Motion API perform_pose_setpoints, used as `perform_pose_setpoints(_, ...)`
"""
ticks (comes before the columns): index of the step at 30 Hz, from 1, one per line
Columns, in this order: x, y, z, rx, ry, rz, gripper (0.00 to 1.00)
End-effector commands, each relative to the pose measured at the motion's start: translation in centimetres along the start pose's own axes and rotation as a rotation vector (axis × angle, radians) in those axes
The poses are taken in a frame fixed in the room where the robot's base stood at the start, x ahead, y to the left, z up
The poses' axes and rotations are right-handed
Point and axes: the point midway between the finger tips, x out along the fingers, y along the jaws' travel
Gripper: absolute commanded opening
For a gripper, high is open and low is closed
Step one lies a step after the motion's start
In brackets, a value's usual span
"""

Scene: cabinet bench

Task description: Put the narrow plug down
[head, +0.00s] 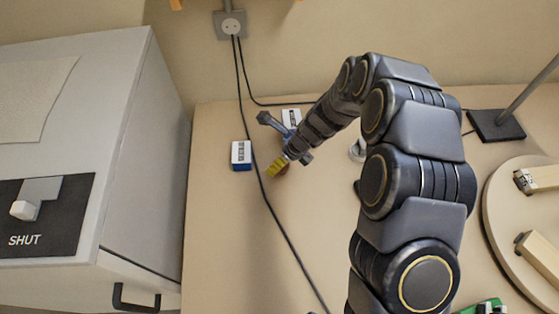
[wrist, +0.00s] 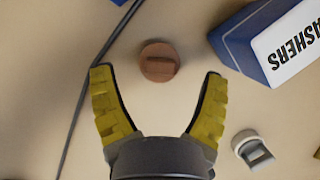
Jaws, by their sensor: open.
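A round brown plug (wrist: 158,62) with a raised bar across its top is on the bench in the wrist view. It lies between and slightly beyond the tips of my gripper (wrist: 158,76), whose yellow fingers are spread wide with a gap on both sides of it. A second, pale grey plug-like piece (wrist: 252,148) lies to the right of the right finger. I cannot tell for certain which of the two is the narrow plug. In the head view my gripper (head: 277,166) is low over the bench, and it and the arm mostly hide what is beneath.
A blue and white box marked WASHERS (wrist: 285,40) is close at the right. Two small boxes (head: 241,155) (head: 291,117) show in the head view. A black cable (head: 264,192) runs past my gripper. A grey cabinet (head: 130,150) stands left; a round board (head: 500,215) lies right.

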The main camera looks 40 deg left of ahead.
Motion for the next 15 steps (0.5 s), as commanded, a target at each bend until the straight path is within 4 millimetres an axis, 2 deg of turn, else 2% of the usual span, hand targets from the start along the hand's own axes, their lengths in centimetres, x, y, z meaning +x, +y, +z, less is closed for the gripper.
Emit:
perform_pose_setpoints(1,-1.3,-0.2,0.0,0.002,-0.002,-0.007,0.75)
perform_pose_setpoints(6,-4.6,-0.1,0.0,0.0,-0.001,-0.005,0.75)
perform_pose_setpoints(12,-7.2,-0.2,0.1,0.0,-0.002,-0.005,0.75)
perform_pose_setpoints(15,-7.8,-0.1,0.0,0.001,-0.002,-0.005,0.75)
